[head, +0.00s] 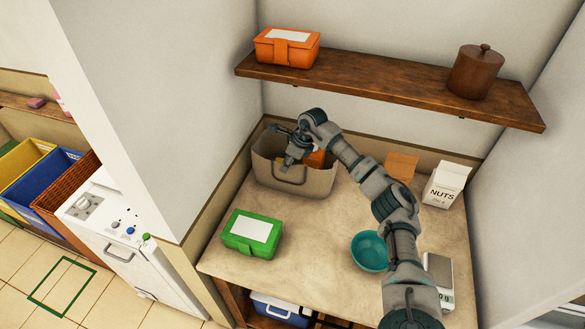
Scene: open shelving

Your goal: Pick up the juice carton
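An orange item (316,159) sits in a beige bin (312,182) at the back left of the counter. It may be the juice carton, but my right arm and the bin wall hide much of it, and no label shows. My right gripper (283,147) is over the left part of the bin, left of the orange item. Its fingers look spread apart, with nothing seen between them. My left gripper is not in view.
The counter (308,240) also holds a green box (251,234), a teal bowl (369,251), a scale (439,270), an orange-brown box (401,166) and a NUTS carton (445,185). Above, a wooden shelf (390,84) bears an orange case (287,48) and a brown jar (475,71).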

